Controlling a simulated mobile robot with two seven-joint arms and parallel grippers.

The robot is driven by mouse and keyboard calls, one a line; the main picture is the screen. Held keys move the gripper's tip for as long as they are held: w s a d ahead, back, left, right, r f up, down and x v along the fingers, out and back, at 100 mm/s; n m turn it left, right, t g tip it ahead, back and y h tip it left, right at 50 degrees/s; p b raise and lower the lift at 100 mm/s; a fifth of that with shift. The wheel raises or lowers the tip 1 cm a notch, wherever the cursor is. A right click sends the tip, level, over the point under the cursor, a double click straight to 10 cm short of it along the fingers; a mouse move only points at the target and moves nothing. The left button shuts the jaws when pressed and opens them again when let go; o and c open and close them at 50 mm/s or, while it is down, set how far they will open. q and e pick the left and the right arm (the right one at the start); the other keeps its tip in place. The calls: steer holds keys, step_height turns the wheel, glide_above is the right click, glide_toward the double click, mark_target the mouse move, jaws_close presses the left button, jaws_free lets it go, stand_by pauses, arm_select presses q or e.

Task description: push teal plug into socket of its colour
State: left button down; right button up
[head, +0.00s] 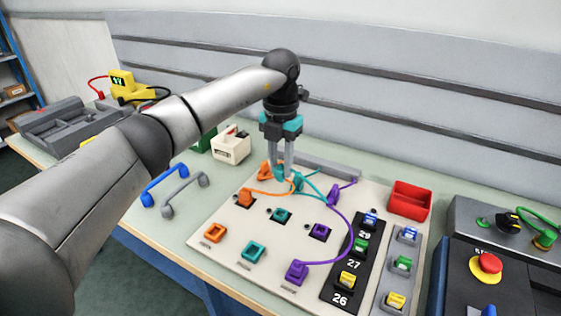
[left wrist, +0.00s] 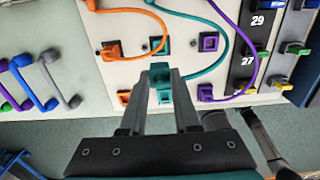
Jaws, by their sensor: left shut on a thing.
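My left gripper (head: 283,172) points down over the back part of the pale panel (head: 210,248) in the head view. It is shut on the teal plug (head: 289,184), which trails a teal cable. In the left wrist view the plug (left wrist: 161,78) sits between the two fingertips (left wrist: 161,84). An empty-looking teal socket (head: 281,215) is in the middle row, and another teal socket (head: 254,251) is in the front row. The plug appears apart from both, but its height above the panel is hard to tell. My right gripper is not in view.
An orange plug (head: 245,198) and a purple plug (head: 297,270) have cables arching over the panel. A black switch strip (head: 338,273) and red bin (head: 410,200) are on the right. Blue and grey handles (head: 187,190) lie left.

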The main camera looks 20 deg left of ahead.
arm_select(q)
steer(key=b, duration=0.5)
glide_above(281, 216)
steer(key=shift+w+a+f, duration=0.1)
steer(key=shift+w+f, duration=0.05)
steer(key=shift+f, duration=1.45)
steer(key=shift+w+a+f, duration=0.1)
steer(key=shift+w+f, duration=0.05)
steer(key=shift+f, duration=1.4)
steer(key=shift+w+a+f, duration=0.1)
steer(key=shift+w+f, duration=0.05)
steer(key=shift+f, duration=1.75)
steer(key=shift+p, duration=0.3)
steer(key=shift+f, duration=0.15)
steer(key=shift+f+b, duration=0.65)
steer(key=shift+f, duration=0.25)
steer(key=shift+c, duration=0.4)
jaws_free()
steer(key=shift+r, duration=0.1)
